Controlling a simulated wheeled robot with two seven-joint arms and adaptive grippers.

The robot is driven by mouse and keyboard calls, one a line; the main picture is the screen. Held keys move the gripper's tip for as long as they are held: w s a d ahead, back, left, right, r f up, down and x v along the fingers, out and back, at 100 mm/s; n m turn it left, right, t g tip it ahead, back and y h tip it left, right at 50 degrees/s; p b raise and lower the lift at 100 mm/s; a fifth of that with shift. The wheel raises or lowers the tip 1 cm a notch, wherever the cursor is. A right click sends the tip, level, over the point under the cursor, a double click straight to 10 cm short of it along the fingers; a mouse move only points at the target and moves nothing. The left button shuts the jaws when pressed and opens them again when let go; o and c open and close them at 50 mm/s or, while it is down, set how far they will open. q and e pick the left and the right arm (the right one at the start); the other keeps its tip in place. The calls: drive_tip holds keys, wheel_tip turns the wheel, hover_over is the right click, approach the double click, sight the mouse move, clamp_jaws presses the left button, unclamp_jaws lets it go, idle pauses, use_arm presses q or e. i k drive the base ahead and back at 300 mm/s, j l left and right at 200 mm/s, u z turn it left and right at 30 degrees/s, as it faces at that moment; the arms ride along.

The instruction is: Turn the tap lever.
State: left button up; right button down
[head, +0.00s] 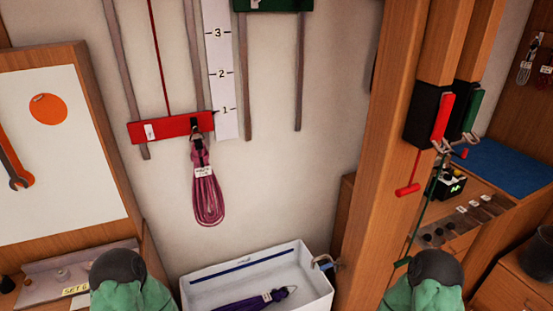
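A small metal tap (323,262) is at the right rim of a white basin (315,300), low in the middle of the head view. A small blue part beside the tap looks like its lever, but it is too small to tell which way it is turned. A purple coiled line (255,300) with a white tag lies in the basin. Green and dark parts of my two arms show at the bottom left and bottom right, apart from the tap. Neither gripper's fingers show.
A wooden post (375,150) stands right of the basin, with red and green cleats and hanging cords. A red bar (171,127) holds a pink coiled line (208,190) above the basin. A wooden bench (470,210) is at right.

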sight(340, 261)
drive_tip(key=k+l, duration=0.1)
drive_tip(key=k, duration=0.4)
drive_tip(key=k+l, duration=0.15)
drive_tip(key=k, duration=0.4)
